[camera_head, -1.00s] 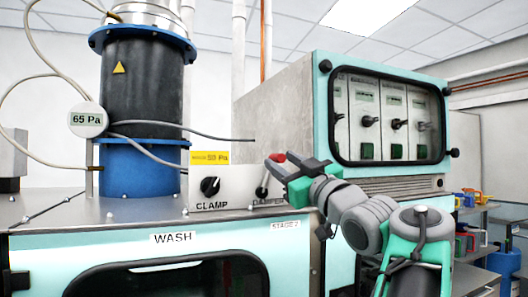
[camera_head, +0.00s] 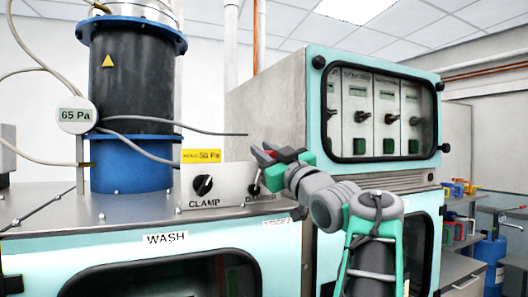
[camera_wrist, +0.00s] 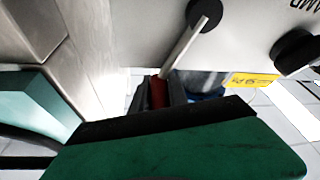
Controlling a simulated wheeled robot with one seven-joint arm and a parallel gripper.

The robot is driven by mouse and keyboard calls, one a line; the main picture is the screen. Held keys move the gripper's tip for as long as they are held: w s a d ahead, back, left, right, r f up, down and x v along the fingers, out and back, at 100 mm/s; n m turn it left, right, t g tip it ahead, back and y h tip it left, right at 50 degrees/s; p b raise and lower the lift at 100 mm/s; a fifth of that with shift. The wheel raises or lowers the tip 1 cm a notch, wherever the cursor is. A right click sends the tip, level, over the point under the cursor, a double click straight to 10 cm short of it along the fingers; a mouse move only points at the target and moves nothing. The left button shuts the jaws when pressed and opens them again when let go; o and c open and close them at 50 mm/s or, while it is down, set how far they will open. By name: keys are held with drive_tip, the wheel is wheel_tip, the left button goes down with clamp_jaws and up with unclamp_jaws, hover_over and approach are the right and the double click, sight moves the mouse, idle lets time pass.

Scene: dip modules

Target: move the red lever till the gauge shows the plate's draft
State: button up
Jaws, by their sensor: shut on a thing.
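The red lever's grip (camera_wrist: 159,92) is between my gripper's fingers in the wrist view. Its pale rod (camera_wrist: 184,47) runs to a black pivot on the panel. In the head view my gripper (camera_head: 263,155) is shut on the lever top, above the DAMPER label; the fingers hide most of the lever. The round white gauge (camera_head: 76,115) at the left reads 65 Pa. The yellow plate (camera_head: 205,156) on the panel appears to read 50 Pa; its small first word is blurred.
A black CLAMP knob (camera_head: 203,185) is on the same panel, left of the lever. A blue and black column (camera_head: 135,110) with hoses stands behind it. A teal-framed cabinet (camera_head: 383,105) with several dark knobs rises to the right, close to my arm.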

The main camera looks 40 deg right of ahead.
clamp_jaws()
idle(0.8)
